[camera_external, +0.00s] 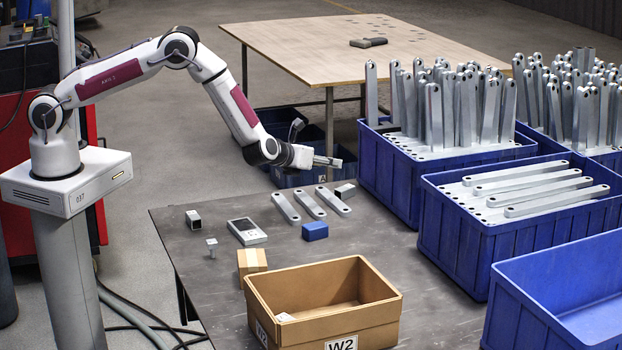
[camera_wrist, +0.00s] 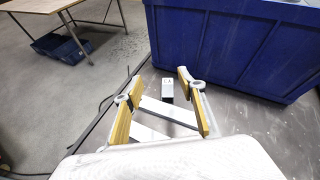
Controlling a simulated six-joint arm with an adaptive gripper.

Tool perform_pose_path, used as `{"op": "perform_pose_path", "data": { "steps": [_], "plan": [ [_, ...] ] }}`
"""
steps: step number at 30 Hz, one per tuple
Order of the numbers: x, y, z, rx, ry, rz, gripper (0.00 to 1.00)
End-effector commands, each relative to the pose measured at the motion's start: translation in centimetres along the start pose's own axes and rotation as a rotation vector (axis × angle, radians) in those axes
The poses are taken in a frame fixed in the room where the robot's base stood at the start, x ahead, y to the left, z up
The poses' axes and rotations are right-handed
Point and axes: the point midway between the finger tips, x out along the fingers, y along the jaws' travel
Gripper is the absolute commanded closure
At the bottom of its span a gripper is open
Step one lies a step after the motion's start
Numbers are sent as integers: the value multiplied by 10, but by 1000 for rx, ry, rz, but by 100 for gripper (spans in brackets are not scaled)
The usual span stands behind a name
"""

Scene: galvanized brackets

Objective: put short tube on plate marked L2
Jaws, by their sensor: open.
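A short square metal tube (camera_external: 345,190) lies near the back edge of the dark table, beside the flat brackets. In the wrist view the same tube (camera_wrist: 168,90) shows ahead, between the fingertips in the picture. A similar short tube with a dark open end (camera_external: 193,219) lies at the left of the table. My gripper (camera_external: 328,161) is open and empty, above and slightly left of the near tube; its yellow-padded fingers (camera_wrist: 160,81) are spread apart. A light plate-like piece with a dark panel (camera_external: 247,231) lies left of centre; no L2 mark is legible.
Three flat brackets (camera_external: 310,204) lie beneath my gripper. A blue block (camera_external: 315,231), small cardboard box (camera_external: 252,262) and open carton marked W2 (camera_external: 372,322) are nearer the camera. Blue bins of brackets (camera_external: 392,187) stand along the right.

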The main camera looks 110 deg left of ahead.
Motion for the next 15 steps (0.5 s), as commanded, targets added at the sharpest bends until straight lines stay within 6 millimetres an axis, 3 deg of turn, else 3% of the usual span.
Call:
{"op": "perform_pose_path", "data": {
  "steps": [6,15],
  "plan": [
    [27,5,-42,116,5,-42,60],
    [38,7,-61,170,7,-67,60]
  ]
}}
